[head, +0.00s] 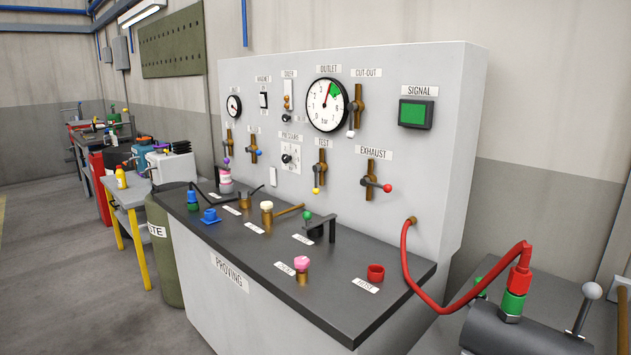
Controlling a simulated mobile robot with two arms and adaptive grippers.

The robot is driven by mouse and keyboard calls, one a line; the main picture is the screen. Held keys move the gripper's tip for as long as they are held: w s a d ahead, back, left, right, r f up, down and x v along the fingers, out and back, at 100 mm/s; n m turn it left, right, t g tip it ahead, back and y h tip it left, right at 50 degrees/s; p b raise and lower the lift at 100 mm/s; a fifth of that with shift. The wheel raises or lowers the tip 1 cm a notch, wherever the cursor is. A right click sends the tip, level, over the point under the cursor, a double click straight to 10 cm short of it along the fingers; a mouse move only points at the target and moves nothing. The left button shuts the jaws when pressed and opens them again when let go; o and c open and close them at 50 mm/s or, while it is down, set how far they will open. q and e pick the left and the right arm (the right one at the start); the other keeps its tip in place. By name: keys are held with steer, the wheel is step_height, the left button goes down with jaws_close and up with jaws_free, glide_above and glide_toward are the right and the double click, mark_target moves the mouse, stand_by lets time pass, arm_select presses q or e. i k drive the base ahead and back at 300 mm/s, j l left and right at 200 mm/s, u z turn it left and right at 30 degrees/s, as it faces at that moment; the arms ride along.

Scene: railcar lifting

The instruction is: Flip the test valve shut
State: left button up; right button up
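The test valve (321,170) is a brass valve on the upright panel, under a label reading TEST. Its lever hangs downward along the valve body and ends in a yellow knob (316,190). The exhaust valve (371,181) is to its right, with its lever sideways and a red knob at the right end. The cut-out valve (357,105) is above, with a lever hanging down to a pale end. The outlet gauge (327,105) is above the test valve, its needle near the green band. Neither of my grippers is in view.
The proving bench's dark worktop (255,262) juts out below the panel and carries several fittings, including a pink-capped one (302,270) and a red cup (376,272). A red hose (437,311) loops to a dark cylinder at the right. Open floor (90,290) is at the left.

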mark_target(317, 168)
steer(key=i+j, duration=0.4)
steer(key=j, duration=0.2)
steer(key=i+j+u, duration=0.1)
steer(key=i+j, duration=0.3)
steer(key=j, duration=0.2)
steer(key=i+j, duration=0.45)
steer(key=j, duration=0.15)
steer(key=i+j, duration=0.4)
steer(key=j, duration=0.15)
steer(key=u, duration=0.05)
